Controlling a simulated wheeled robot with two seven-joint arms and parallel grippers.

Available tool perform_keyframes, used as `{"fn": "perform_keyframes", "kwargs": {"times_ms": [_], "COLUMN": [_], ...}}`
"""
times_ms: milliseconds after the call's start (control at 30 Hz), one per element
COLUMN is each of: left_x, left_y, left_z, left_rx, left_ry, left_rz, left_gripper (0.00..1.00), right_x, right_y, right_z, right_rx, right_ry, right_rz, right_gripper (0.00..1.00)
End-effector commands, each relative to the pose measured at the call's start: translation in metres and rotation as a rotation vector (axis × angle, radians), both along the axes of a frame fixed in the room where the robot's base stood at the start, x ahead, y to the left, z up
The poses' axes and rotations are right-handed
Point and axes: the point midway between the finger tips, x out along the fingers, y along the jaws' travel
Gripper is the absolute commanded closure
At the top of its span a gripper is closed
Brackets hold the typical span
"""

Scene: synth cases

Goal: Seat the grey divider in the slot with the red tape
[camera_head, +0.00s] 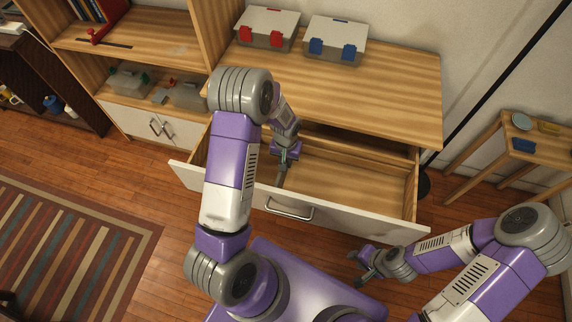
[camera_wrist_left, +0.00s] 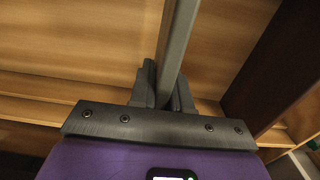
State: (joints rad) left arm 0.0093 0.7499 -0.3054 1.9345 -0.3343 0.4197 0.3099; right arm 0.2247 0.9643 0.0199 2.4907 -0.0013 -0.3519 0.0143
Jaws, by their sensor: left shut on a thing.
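My left gripper (camera_wrist_left: 165,90) is shut on the grey divider (camera_wrist_left: 179,40), a long thin bar in the left wrist view. In the head view my left gripper (camera_head: 285,153) is over the open drawer (camera_head: 345,178), with the divider (camera_head: 281,176) below it, small and partly hidden. I cannot tell whether the divider touches the drawer floor. No red tape or slot can be made out; my left arm covers the drawer's left part. My right gripper (camera_head: 361,267) is in front of the drawer, empty, its fingers seemingly apart.
A red-latched case (camera_head: 267,27) and a blue-latched case (camera_head: 335,40) stand on the wooden top above the drawer. A shelf unit (camera_head: 130,45) is at left. A small side table (camera_head: 530,145) is at right. The drawer's right part is bare.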

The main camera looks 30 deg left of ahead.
Motion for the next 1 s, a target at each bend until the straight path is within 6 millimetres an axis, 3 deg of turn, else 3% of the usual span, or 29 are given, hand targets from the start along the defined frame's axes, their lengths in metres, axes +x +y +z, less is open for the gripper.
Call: {"fn": "perform_keyframes", "kwargs": {"times_ms": [133, 533, 567, 700, 1000], "left_x": [0.0, 0.0, 0.0, 0.0, 0.0], "left_y": [0.0, 0.0, 0.0, 0.0, 0.0], "left_z": [-0.026, -0.031, -0.031, -0.03, -0.029], "left_rx": [0.001, 0.0, 0.0, 0.0, 0.0], "left_ry": [0.002, 0.0, 0.0, 0.0, 0.0], "left_rz": [-0.001, 0.0, 0.0, 0.0, 0.0], "left_gripper": [1.0, 1.0, 0.8, 0.58, 0.57], "right_x": [0.0, 0.0, 0.0, 0.0, 0.0], "right_y": [0.0, 0.0, 0.0, 0.0, 0.0], "right_z": [-0.008, -0.011, -0.011, -0.01, -0.009], "right_rx": [0.0, 0.0, 0.0, 0.0, 0.0], "right_ry": [0.0, 0.0, 0.0, 0.0, 0.0], "right_rz": [0.0, 0.0, 0.0, 0.0, 0.0], "right_gripper": [0.66, 0.66, 0.66, 0.66, 0.66]}}
